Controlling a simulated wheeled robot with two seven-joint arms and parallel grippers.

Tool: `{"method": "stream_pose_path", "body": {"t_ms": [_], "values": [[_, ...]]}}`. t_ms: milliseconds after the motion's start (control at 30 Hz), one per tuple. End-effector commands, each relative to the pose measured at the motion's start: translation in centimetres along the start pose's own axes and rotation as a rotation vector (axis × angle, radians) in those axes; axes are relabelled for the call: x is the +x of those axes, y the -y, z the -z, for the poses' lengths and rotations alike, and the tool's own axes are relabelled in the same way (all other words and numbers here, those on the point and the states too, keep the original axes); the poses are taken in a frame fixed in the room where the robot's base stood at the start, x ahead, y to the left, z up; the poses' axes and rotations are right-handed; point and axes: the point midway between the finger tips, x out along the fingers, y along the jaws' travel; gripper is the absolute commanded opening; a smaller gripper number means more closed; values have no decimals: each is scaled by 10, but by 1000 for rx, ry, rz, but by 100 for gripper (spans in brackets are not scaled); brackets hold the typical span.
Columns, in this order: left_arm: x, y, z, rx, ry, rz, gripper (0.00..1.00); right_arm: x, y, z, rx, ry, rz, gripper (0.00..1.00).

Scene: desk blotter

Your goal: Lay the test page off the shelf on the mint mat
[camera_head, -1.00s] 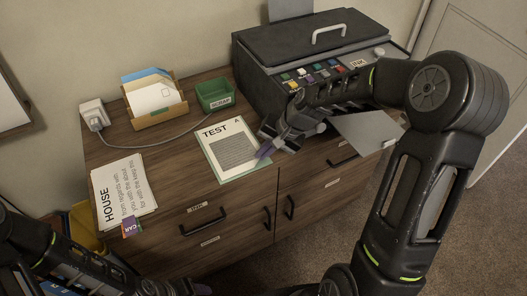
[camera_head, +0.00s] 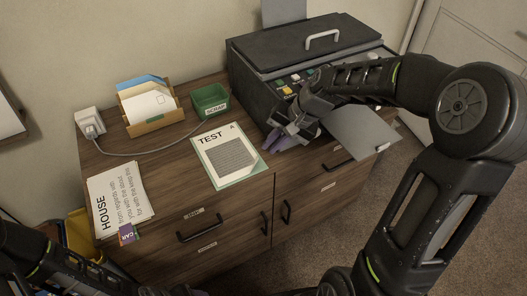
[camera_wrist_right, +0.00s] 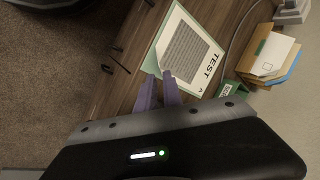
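The white test page (camera_head: 225,152), with its heading and grey text block, lies flat on the mint mat (camera_head: 252,177) on the desk. Mint edges show around the page, and both also appear in the right wrist view, the page (camera_wrist_right: 188,52) and the mat (camera_wrist_right: 151,62). My right gripper (camera_head: 277,143) is beside the page's right edge, in front of the printer. Its two purple fingers (camera_wrist_right: 159,91) show a gap with nothing seen between them. My left gripper (camera_head: 194,291) barely shows at the bottom edge, and its fingers cannot be made out.
The shelf (camera_head: 362,133) juts from the dark printer (camera_head: 300,60) and looks bare. The HOUSE sheet (camera_head: 120,197) lies at the left with a purple tag. An envelope holder (camera_head: 155,120) and green scrap tray (camera_head: 210,99) stand behind. A cable crosses the desk.

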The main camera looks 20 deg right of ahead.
Motion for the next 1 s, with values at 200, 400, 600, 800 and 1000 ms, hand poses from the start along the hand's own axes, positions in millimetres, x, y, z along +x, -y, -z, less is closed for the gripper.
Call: {"method": "stream_pose_path", "body": {"t_ms": [200, 400, 600, 800, 1000], "values": [[-2, -1, 0, 0, 0, 0, 62, -34, 0, 0, 0, -2, 1, 11], [-2, -1, 0, 0, 0, 0, 62, -41, 0, 0, 0, 0, 0, 11], [-2, -1, 0, 0, 0, 0, 62, -41, 0, 0, 0, 0, 0, 11], [-2, -1, 0, 0, 0, 0, 62, -40, 0, 0, 0, 0, 0, 11], [-2, -1, 0, 0, 0, 0, 62, -40, 0, 0, 0, 0, 0, 11]]}}
